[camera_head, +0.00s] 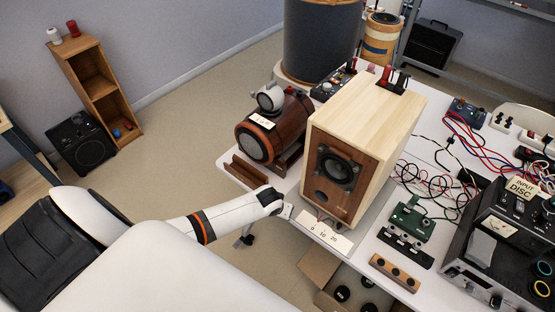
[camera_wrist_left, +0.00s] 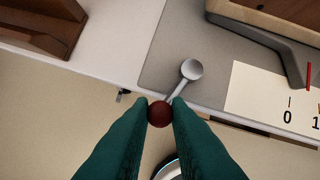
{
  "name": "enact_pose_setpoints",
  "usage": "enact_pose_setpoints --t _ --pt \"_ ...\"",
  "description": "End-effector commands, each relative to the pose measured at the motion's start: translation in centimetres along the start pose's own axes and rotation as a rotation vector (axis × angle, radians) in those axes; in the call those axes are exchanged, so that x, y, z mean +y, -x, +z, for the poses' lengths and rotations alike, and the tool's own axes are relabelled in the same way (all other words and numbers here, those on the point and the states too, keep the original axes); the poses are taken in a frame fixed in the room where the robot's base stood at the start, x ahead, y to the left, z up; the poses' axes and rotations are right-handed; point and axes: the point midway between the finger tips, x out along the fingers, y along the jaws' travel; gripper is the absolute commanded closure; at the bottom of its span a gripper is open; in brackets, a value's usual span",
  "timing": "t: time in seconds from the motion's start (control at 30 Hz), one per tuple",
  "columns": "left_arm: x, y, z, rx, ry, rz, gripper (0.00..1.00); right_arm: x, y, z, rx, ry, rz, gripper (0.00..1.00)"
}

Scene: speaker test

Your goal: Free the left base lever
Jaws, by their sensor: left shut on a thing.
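The left base lever has a dark red ball knob (camera_wrist_left: 160,114) and a short metal shaft running to a round silver hub (camera_wrist_left: 192,69) at the edge of a grey base plate (camera_wrist_left: 165,65). My left gripper (camera_wrist_left: 159,112) has its green fingers shut on the knob, one on each side. In the head view my left gripper (camera_head: 287,211) is at the table's front edge, left of the scale card (camera_head: 324,230); the lever cannot be made out there. The wooden speaker box (camera_head: 365,115) stands behind the card. My right gripper is not in view.
A brown drum-shaped speaker (camera_head: 275,135) stands left of the box. A green device (camera_head: 410,222), a black strip (camera_head: 405,247) and a wooden block with knobs (camera_head: 395,272) lie to the right. Cables and a large meter unit (camera_head: 505,245) fill the right side. Open floor lies left.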

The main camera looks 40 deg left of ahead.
Motion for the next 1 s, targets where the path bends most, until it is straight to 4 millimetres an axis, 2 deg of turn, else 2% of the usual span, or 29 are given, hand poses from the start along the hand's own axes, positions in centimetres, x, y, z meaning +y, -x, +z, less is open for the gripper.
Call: enact_pose_setpoints --t 0.07,0.1,0.2,0.5,0.63,0.77,1.0 --pt "-0.1 0.0 0.1 -0.002 0.000 -0.002 1.00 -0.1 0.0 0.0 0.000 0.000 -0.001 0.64" --pt "-0.1 0.0 0.1 -0.002 0.000 -0.002 0.79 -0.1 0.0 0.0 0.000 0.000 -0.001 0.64" --pt "-0.1 0.0 0.1 -0.002 0.000 -0.002 0.62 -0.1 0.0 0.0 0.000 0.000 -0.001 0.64" --pt "0.0 0.1 0.0 -0.001 -0.001 -0.002 0.62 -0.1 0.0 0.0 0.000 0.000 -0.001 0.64" --pt "0.0 0.8 0.0 -0.001 -0.002 -0.002 0.62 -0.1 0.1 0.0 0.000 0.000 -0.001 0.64" --pt "-0.1 2.6 0.0 -0.001 -0.003 -0.003 0.62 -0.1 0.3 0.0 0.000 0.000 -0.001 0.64" --pt "0.0 7.2 0.0 -0.003 -0.002 -0.003 0.62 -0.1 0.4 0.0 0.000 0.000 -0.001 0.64"
